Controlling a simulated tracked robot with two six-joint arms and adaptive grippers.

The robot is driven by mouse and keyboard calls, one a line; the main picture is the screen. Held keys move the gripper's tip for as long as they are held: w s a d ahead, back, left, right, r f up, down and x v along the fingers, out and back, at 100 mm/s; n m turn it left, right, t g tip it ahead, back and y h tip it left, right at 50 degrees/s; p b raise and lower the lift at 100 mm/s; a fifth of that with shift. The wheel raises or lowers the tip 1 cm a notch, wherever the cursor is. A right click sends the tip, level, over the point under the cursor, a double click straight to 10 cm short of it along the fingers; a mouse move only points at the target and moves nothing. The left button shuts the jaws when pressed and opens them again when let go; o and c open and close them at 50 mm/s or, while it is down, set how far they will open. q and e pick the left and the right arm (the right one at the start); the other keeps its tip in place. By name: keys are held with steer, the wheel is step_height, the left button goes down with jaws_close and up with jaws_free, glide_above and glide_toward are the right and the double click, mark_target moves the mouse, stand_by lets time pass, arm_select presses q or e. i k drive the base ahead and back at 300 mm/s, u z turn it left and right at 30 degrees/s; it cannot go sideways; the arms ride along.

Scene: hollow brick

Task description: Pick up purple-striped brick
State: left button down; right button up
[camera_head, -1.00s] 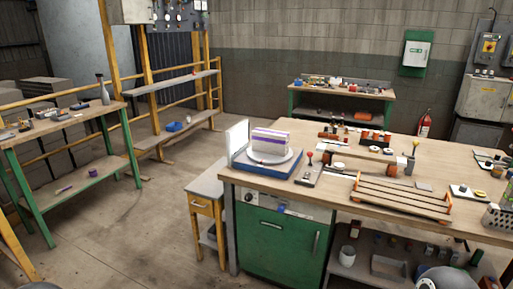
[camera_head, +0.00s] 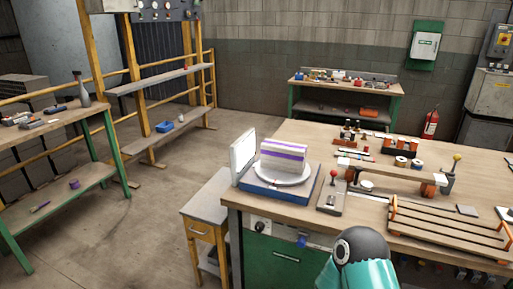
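The purple-striped brick (camera_head: 284,155) is white with purple bands. It rests on a round white plate (camera_head: 270,176) on top of a blue-based stand (camera_head: 283,193) at the near left corner of the wooden workbench (camera_head: 350,226). A white upright panel (camera_head: 243,151) stands just left of it. One of my arm parts, teal with a dark rounded end, shows at the bottom, in front of the bench and clear of the brick. I cannot tell which arm it belongs to. Neither gripper's fingers show.
A small device with a red knob (camera_head: 333,179) stands right of the stand. An orange-ended rack (camera_head: 448,229) and a bridge-shaped part (camera_head: 391,174) lie further right. A small drawer table (camera_head: 204,217) adjoins the bench's left side. The floor (camera_head: 135,231) to the left is open.

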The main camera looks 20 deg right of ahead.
mark_target(281, 156)
steer(key=z, duration=0.05)
steer(key=i, duration=0.95)
steer(key=z, duration=0.4)
